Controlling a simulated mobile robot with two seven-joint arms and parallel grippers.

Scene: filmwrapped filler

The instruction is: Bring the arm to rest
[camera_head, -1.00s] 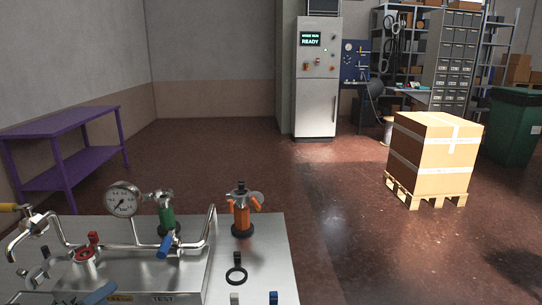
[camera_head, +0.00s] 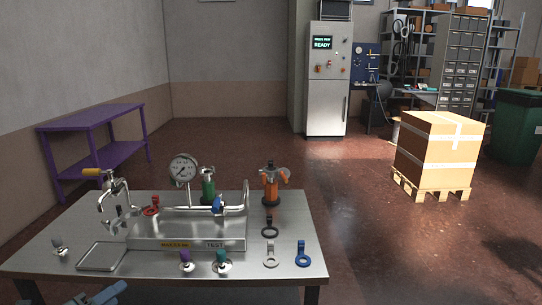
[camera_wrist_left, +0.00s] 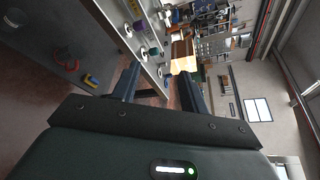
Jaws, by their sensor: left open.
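My left gripper (camera_head: 98,295) shows at the bottom left edge of the head view, in front of the near side of the steel table (camera_head: 45,238). Only its blue-grey end part shows there. In the left wrist view its two dark fingers (camera_wrist_left: 158,82) stand well apart, with nothing between them. The view from that wrist is turned on its side, with the table edge to the left of the fingers. My right gripper is not in view.
The table bears a pipe manifold (camera_head: 180,243) with a gauge (camera_head: 184,169), an orange valve (camera_head: 271,187) and coloured knobs. A purple bench (camera_head: 92,117) stands left, a carton (camera_head: 435,150) on a pallet right. Floor beyond the table is clear.

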